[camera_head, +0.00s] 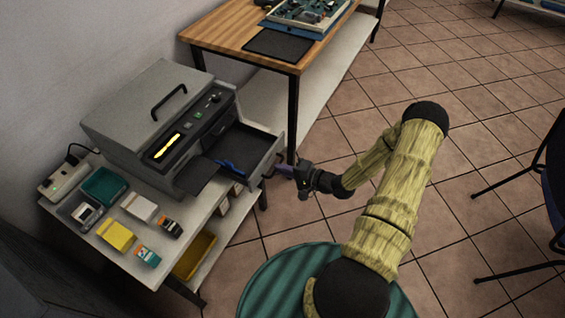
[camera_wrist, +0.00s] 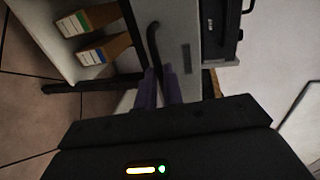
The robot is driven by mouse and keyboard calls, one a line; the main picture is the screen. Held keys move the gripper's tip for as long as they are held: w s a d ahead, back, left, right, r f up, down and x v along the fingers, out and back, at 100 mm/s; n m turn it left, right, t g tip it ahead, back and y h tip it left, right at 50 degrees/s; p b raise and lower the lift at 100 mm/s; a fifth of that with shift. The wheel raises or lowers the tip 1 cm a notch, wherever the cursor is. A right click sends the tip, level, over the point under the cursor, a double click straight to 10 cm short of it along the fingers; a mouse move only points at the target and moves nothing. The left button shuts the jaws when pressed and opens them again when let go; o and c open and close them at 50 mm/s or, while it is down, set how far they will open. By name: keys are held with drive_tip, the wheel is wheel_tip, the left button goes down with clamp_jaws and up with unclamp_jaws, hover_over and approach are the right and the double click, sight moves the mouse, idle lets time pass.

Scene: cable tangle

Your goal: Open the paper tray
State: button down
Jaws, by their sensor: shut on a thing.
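The grey printer (camera_head: 160,118) stands on a white table by the wall, with a black handle on its lid. Its paper tray (camera_head: 245,150) is pulled out from the front, and a blue part shows inside it. My gripper (camera_head: 283,171) is at the front of the tray, at its handle. In the wrist view the black tray handle (camera_wrist: 152,42) runs down to my purple fingers (camera_wrist: 158,82), which are shut on it. The fingers hide the handle's lower end.
The white table (camera_head: 215,235) also holds a power strip (camera_head: 64,180), a teal box (camera_head: 105,185), a yellow pad (camera_head: 116,235) and small cartons. A yellow bin (camera_head: 195,256) sits below. A wooden table (camera_head: 225,32) stands behind. Tiled floor right of the tray is free.

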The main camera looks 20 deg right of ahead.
drive_tip(key=shift+s+d, duration=0.3)
drive_tip(key=shift+d, duration=0.15)
drive_tip(key=c, duration=1.8)
unclamp_jaws()
drive_tip(key=v, duration=1.7)
drive_tip(key=shift+s, duration=0.15)
drive_tip(key=shift+d, duration=0.1)
